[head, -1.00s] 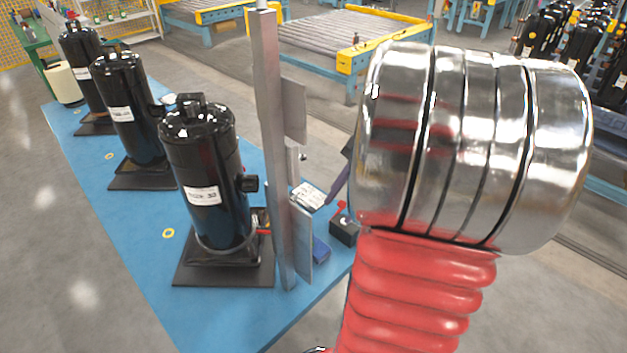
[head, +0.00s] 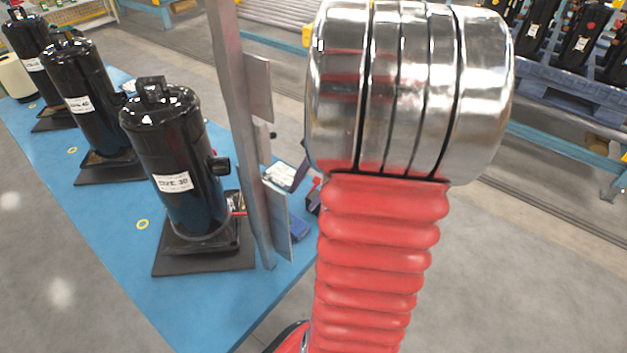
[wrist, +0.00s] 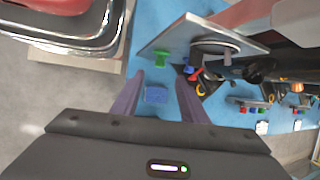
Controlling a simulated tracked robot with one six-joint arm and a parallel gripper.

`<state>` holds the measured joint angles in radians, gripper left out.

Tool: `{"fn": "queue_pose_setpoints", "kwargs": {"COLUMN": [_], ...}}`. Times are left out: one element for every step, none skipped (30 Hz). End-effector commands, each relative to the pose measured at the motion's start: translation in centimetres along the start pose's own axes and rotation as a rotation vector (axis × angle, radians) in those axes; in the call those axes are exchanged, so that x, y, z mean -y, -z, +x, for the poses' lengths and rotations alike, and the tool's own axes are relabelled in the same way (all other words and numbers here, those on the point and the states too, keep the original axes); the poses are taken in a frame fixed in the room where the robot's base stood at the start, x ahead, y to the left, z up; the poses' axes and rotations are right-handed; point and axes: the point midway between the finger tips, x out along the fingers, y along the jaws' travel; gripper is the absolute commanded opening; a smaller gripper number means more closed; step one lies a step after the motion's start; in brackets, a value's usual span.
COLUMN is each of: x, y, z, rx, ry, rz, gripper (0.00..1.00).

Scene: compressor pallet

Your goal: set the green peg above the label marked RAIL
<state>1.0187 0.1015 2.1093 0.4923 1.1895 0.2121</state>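A small green piece (wrist: 161,58), likely the green peg, shows in the wrist view just beyond the fingertips, by the edge of a grey metal plate (wrist: 172,36). I cannot tell whether it touches the plate. My gripper (wrist: 158,76) is open, its two purple fingers apart with nothing held between them. A blue block (wrist: 156,95) shows in the gap, below on the blue surface. No RAIL label is readable; in the head view a white label (head: 172,182) on the nearest black compressor bears other text. My arm hides part of the head view.
A tall metal post (head: 237,130) with side plates stands beside the nearest compressor (head: 165,130), on the blue pallet top (head: 120,240). More compressors (head: 85,95) stand farther left. Red, blue and dark pieces lie near the plate in the wrist view.

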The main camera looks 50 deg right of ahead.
Motion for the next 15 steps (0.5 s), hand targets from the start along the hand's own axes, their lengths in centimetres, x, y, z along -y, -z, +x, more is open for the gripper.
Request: {"fn": "queue_pose_setpoints", "kwargs": {"x": [-0.1, -0.1, -0.1, 0.0, 0.0, -0.1, -0.1, -0.1, -0.1, -0.1, -0.1, -0.1, -0.1, -0.1, -0.1], "y": [-0.1, -0.1, 0.0, -0.1, 0.0, -0.1, -0.1, 0.0, 0.0, 0.0, 0.0, -0.1, -0.1, 0.0, 0.0], "z": [0.8, 1.2, 1.7, 2.2, 2.6, 3.2, 3.6, 4.0, 4.5, 5.0, 5.4, 6.0, 6.3, 6.7, 7.2], "rx": [0.002, 0.003, 0.002, 0.003, 0.002, 0.003, 0.003, 0.002, 0.002, 0.002, 0.002, 0.003, 0.002, 0.001, 0.001], "ry": [-0.002, -0.002, -0.002, -0.002, -0.002, -0.002, -0.002, -0.001, -0.001, -0.002, -0.002, -0.002, -0.002, -0.001, -0.001], "rz": [0.000, 0.000, 0.000, 0.000, 0.001, 0.002, 0.002, 0.002, 0.001, 0.001, 0.001, 0.001, 0.002, 0.002, 0.002], "gripper": [0.40, 0.40, 0.40, 0.40, 0.40, 0.40, 0.40, 0.40, 0.40, 0.40, 0.40, 0.40, 0.40, 0.40, 0.40]}}
